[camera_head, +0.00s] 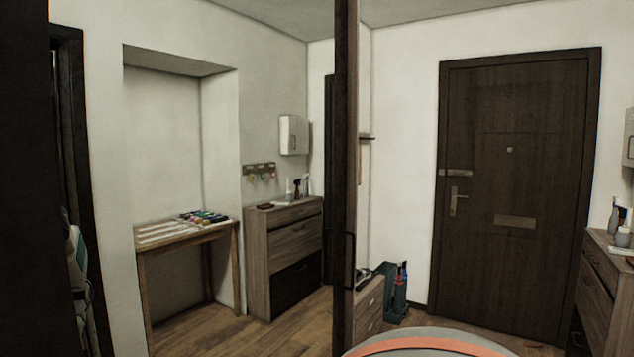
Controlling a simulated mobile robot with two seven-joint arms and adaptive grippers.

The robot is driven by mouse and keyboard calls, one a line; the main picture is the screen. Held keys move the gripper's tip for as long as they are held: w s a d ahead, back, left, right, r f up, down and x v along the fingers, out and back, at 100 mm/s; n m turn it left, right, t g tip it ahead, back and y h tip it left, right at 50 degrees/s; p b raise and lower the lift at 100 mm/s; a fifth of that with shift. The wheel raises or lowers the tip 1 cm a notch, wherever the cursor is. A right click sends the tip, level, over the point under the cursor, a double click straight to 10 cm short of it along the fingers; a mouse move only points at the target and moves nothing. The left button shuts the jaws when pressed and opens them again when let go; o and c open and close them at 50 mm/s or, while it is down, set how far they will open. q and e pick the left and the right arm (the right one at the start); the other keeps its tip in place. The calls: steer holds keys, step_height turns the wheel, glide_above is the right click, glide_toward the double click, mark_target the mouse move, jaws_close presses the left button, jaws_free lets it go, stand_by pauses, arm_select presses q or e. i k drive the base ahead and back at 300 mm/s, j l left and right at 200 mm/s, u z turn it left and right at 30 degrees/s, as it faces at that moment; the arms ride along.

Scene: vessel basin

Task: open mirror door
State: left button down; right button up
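The mirror door (215,130) appears to fill the left half of the head view, and its glass reflects the room. Its dark frame edge (345,120) runs from top to bottom near the middle of the picture. A dark handle (348,260) shows low on this edge, hard to make out against the frame. I cannot tell whether the door is fully closed or slightly ajar. Neither of my grippers shows in the view.
A closed dark entrance door (515,180) stands at the back right. A wooden cabinet (605,285) with bottles is at the right edge. A low drawer unit (369,305) and a green case (396,295) stand just right of the mirror's edge. Wood floor shows between.

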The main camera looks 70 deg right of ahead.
mark_target(200, 145)
steer(key=z, duration=1.6)
